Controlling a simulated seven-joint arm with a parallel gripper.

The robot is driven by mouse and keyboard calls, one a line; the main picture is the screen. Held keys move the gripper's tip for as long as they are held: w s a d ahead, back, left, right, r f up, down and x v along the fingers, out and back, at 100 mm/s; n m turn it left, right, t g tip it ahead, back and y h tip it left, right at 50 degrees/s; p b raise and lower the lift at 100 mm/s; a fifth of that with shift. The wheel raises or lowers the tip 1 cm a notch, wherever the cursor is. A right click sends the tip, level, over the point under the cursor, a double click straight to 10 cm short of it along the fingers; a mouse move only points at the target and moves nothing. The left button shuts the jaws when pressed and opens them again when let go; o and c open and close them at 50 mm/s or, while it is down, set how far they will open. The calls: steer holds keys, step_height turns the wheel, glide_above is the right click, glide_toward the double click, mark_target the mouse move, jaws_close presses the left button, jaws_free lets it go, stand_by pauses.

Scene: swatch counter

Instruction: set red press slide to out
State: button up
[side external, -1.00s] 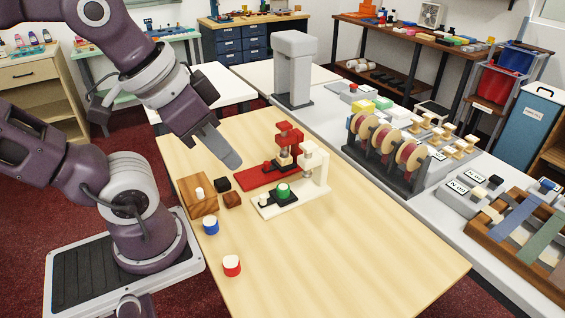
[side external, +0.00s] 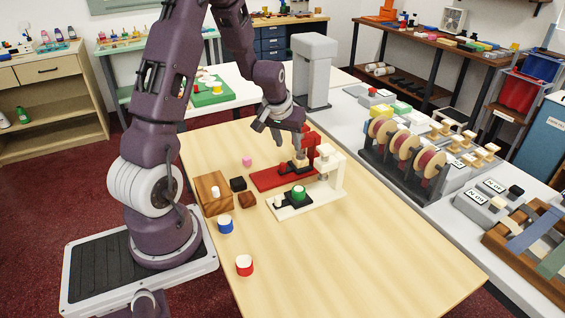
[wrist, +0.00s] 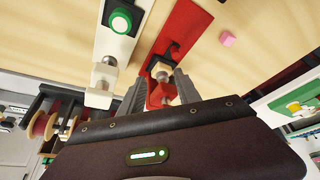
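The red press (side external: 265,181) lies on the wooden table, its upright (side external: 311,142) at the right end of its base. Its base also shows in the wrist view (wrist: 188,25), with a dark piece, apparently the slide, near a cream round part (wrist: 161,69). My gripper (side external: 295,150) is lowered at the red press head, partly hiding it. In the wrist view, my gripper's two fingers (wrist: 161,76) are apart, one each side of the red head and cream part; contact cannot be told. The slide's exact position is partly hidden.
A white press (side external: 320,203) with a green round piece (side external: 298,192) stands close beside the red one. Wooden and dark blocks (side external: 213,208), a blue pot (side external: 225,224), a red pot (side external: 244,265) and a pink block (side external: 247,161) are nearby. The front right table is clear.

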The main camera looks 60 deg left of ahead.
steer(key=n, duration=0.1)
glide_toward(282, 164)
steer(key=f, duration=0.2)
steer(key=x, duration=0.7)
steer(key=shift+w+a+r, duration=0.15)
steer(key=shift+w+a, duration=0.05)
steer(key=shift+w, duration=0.15)
jaws_close()
stand_by(0.5)
